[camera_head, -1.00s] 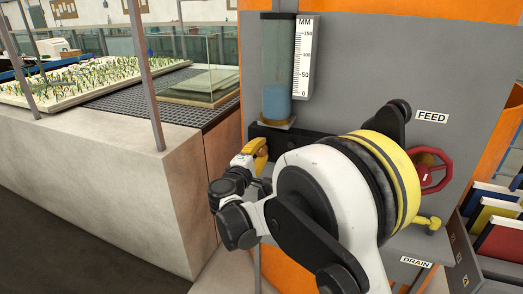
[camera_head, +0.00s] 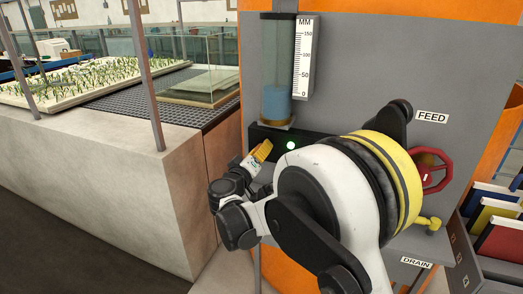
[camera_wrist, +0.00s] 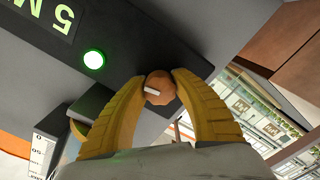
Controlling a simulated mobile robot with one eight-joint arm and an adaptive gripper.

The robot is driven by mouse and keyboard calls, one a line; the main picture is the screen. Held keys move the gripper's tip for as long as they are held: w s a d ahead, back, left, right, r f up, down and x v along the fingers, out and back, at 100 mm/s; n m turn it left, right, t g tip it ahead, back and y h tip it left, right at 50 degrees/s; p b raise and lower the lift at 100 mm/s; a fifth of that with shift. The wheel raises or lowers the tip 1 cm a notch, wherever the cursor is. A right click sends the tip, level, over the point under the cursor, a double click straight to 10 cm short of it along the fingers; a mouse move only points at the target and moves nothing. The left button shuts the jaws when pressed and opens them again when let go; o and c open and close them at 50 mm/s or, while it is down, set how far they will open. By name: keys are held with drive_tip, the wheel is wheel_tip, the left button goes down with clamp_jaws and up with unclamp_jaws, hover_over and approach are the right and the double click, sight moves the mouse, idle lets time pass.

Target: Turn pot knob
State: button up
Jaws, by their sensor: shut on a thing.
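The pot knob (camera_wrist: 161,88) is a small orange-brown faceted knob with a white pointer mark, on a dark panel. In the wrist view the two yellow fingers of my gripper (camera_wrist: 160,80) are shut on it, one on each side. The pointer mark runs toward the left finger. In the head view my gripper (camera_head: 262,151) is at the left part of the black control box (camera_head: 318,147), below the water tube, and hides the knob. A green lamp (camera_head: 291,145) glows on the box beside the gripper; it also shows in the wrist view (camera_wrist: 93,59).
The clear tube (camera_head: 277,55) with blue water and a millimetre scale (camera_head: 305,60) stands just above the box. A red handwheel (camera_head: 444,170) and yellow valve handle (camera_head: 428,222) are to the right. A concrete flume wall (camera_head: 110,190) is at left.

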drive_tip(key=shift+m, duration=1.5)
drive_tip(key=o, duration=1.2)
drive_tip(key=v, duration=1.2)
